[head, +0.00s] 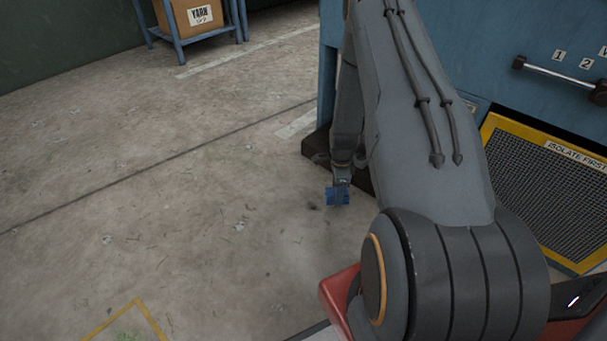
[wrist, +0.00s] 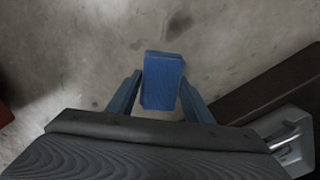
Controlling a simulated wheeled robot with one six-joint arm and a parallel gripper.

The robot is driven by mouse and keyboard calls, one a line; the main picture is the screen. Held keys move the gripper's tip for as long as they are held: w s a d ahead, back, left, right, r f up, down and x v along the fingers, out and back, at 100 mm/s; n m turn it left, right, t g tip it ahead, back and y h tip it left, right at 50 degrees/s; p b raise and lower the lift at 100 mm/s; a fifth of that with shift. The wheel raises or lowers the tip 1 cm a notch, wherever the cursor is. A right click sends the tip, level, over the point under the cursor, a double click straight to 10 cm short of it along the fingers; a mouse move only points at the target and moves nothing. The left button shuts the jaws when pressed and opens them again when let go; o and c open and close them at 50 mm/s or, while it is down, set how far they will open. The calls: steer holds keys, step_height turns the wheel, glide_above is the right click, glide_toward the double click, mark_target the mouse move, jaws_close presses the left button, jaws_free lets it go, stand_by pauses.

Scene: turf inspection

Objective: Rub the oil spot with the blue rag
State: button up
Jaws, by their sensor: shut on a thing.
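The blue rag (head: 338,196) is a small folded block, held low over the concrete floor. In the wrist view the rag (wrist: 163,80) sits between my two finger tips. My gripper (head: 341,183) is shut on it and points down. A small dark spot (head: 313,206) on the floor lies just left of the rag and looks like the oil spot. In the wrist view a dark stain (wrist: 179,22) shows beyond the rag. I cannot tell whether the rag touches the floor.
A blue machine (head: 465,30) with a dark base (head: 312,150) stands close behind and right of my gripper. Its yellow-framed mesh guard (head: 550,180) is at the right. A box marked YARN (head: 192,16) sits on a blue stand at the back. The floor to the left is open.

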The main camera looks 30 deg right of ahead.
steer(key=shift+r+p, duration=0.3)
steer(key=shift+r, duration=0.4)
